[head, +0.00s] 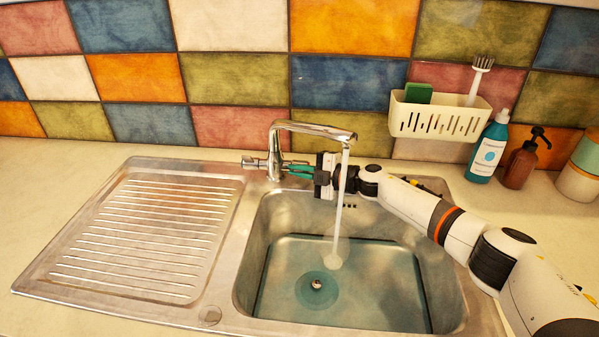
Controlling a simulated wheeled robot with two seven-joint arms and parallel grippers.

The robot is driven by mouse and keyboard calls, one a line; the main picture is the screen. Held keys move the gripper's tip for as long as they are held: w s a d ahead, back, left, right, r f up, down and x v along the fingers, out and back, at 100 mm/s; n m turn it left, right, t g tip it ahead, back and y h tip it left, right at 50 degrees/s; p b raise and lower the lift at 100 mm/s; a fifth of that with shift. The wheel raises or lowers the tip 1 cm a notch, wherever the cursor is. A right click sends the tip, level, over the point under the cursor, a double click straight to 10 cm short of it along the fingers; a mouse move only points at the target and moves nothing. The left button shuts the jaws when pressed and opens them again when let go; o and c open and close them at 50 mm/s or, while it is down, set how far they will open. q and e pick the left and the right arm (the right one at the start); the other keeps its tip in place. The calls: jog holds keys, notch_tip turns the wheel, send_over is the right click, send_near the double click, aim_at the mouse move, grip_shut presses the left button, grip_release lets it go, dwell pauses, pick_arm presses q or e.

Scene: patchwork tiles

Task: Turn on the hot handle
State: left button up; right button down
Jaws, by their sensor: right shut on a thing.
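The chrome tap (274,150) stands behind the sink, with its spout reaching to the right. Water (339,210) runs from the spout into the basin. One handle (252,162) sticks out on the tap's left side and nothing touches it. My right gripper (292,169) comes in from the right behind the water stream. Its green fingers are shut on the tap's right-side handle, which is mostly hidden by them. I cannot see a hot or cold mark on either handle. My left gripper is not in view.
The steel basin (255,250) has water in it. A ridged drainboard (150,240) on the left is empty. A white wall caddy (440,118) holds a green sponge and a brush. A blue bottle (489,148) and a brown pump bottle (522,163) stand at the right.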

jog(key=shift+s+f+n+b, duration=0.1)
jog(key=shift+f+n+b, duration=0.15)
jog(key=shift+n+b, duration=0.15)
jog(key=c, duration=1.6)
grip_release()
jog(key=v, duration=1.2)
jog(key=shift+s, duration=0.1)
jog(key=shift+a+f, duration=0.1)
